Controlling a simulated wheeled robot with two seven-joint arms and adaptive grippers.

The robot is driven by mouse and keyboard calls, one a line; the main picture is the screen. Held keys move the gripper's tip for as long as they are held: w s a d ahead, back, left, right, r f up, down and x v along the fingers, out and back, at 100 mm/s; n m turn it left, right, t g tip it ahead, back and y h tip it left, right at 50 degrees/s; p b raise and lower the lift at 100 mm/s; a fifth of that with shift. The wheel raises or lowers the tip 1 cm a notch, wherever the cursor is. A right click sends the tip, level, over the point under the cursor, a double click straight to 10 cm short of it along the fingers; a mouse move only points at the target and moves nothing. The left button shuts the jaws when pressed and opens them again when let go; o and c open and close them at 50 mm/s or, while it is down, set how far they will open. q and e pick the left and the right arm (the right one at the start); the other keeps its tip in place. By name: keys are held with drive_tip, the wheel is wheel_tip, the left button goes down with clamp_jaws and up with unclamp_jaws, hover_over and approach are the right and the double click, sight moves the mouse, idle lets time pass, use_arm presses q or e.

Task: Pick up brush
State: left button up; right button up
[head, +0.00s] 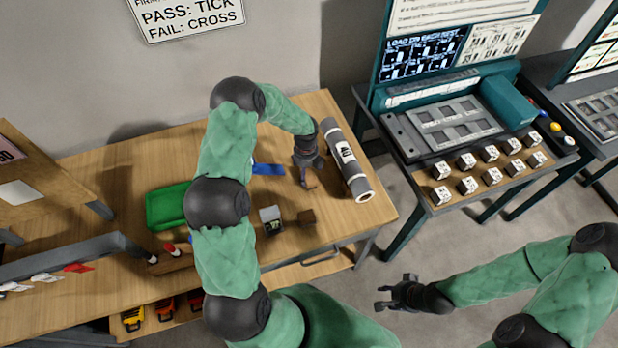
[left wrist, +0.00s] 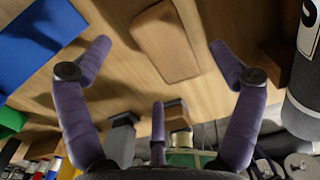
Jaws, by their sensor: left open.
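A light-brown wooden block with rounded ends, which looks like the brush (left wrist: 165,42), lies on the wooden table in the left wrist view. In the head view only a bit of brown (head: 312,184) shows by the fingertips. My left gripper (head: 306,174) is open over the table, between a blue item and a grey roll. In the left wrist view its fingers (left wrist: 160,46) are spread to either side of the brush and hold nothing. The brush's bristles are not visible. My right gripper (head: 392,292) is over the floor, fingers spread and empty.
A grey roll (head: 358,187) lies close on the right, near the table's edge. A blue item (head: 268,169) and a green tray (head: 167,206) are on the left. A small dark-and-white box (head: 271,218) and a brown block (head: 306,217) stand nearer the front edge.

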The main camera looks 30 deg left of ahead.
sight(307, 175)
use_arm(q)
wheel_tip(307, 175, down, 5)
drive_tip(key=shift+r, duration=0.15)
drive_tip(key=c, duration=1.4)
drive_tip(key=shift+r, duration=0.2)
drive_tip(key=shift+w+r, duration=0.1)
drive_tip(key=shift+r, duration=0.45)
drive_tip(key=s+r, duration=0.1)
drive_tip(key=r, duration=0.1)
drive_tip(key=s+d+r, duration=0.1)
drive_tip(key=r, duration=0.1)
drive_tip(key=s+d+r, duration=0.1)
drive_tip(key=r, duration=0.2)
drive_tip(key=shift+s+d+r, duration=0.1)
drive_tip(key=shift+s+d, duration=0.1)
drive_tip(key=shift+s, duration=0.2)
drive_tip(key=s+d+r, duration=0.1)
drive_tip(key=s, duration=0.1)
drive_tip(key=s+d+r, duration=0.2)
drive_tip(key=s, duration=0.1)
drive_tip(key=s+d+r, duration=0.1)
drive_tip(key=s+d, duration=0.1)
drive_tip(key=s, duration=0.1)
drive_tip(key=shift+d+r, duration=0.1)
drive_tip(key=shift+r, duration=0.1)
